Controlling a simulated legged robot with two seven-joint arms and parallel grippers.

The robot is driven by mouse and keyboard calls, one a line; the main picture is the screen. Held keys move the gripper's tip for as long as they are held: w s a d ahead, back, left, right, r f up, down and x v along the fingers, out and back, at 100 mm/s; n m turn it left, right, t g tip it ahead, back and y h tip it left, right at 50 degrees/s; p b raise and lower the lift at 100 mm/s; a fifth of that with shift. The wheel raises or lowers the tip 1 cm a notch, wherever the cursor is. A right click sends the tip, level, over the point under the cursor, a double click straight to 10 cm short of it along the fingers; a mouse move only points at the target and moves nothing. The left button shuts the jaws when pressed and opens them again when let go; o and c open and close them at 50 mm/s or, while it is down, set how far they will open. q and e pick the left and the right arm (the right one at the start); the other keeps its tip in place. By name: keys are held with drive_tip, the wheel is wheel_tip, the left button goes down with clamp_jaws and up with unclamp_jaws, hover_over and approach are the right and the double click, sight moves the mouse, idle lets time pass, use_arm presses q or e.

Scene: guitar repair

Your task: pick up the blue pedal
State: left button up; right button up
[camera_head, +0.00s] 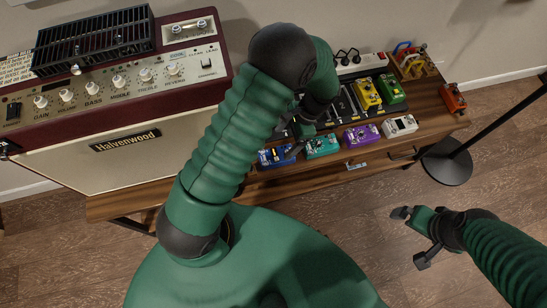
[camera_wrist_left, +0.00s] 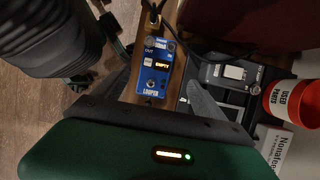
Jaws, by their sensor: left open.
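The blue pedal (camera_head: 275,156) lies at the front left of the pedal row on the wooden table. Contact cannot be told. My left arm hides part of the area behind the pedal. My right gripper (camera_head: 413,238) hangs over the floor at the right, its fingers apart and empty.
A teal pedal (camera_head: 322,146) stands close right of the blue one, then purple (camera_head: 362,135) and white (camera_head: 400,126) pedals. A dark pedalboard lies behind. The red amplifier (camera_head: 120,110) stands left. A red "USED PARTS" cup (camera_wrist_left: 288,101) shows in the wrist view.

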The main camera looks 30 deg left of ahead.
sight(275, 155)
use_arm(q)
drive_tip(key=x, duration=0.4)
drive_tip(key=shift+d+f+b, duration=0.25)
drive_tip(key=shift+d+b, duration=0.1)
drive_tip(key=shift+d, duration=0.05)
drive_tip(key=x, duration=0.2)
drive_tip(key=b+x, duration=0.1)
drive_tip(key=x, duration=0.2)
drive_tip(key=shift+s+a+f, duration=0.15)
drive_tip(key=shift+s+a, duration=0.2)
drive_tip(key=shift+a, duration=0.05)
use_arm(e)
drive_tip(key=x, duration=0.2)
drive_tip(key=shift+s+d+f, duration=0.1)
drive_tip(key=shift+d+f, duration=0.1)
drive_tip(key=shift+f, duration=0.2)
use_arm(q)
drive_tip(key=shift+d, duration=0.1)
drive_tip(key=shift+c, duration=0.3)
use_arm(e)
drive_tip(key=shift+d, duration=0.1)
use_arm(q)
drive_tip(key=shift+d, duration=0.1)
drive_tip(key=shift+c, duration=1.1)
clamp_jaws()
drive_tip(key=shift+r, duration=0.25)
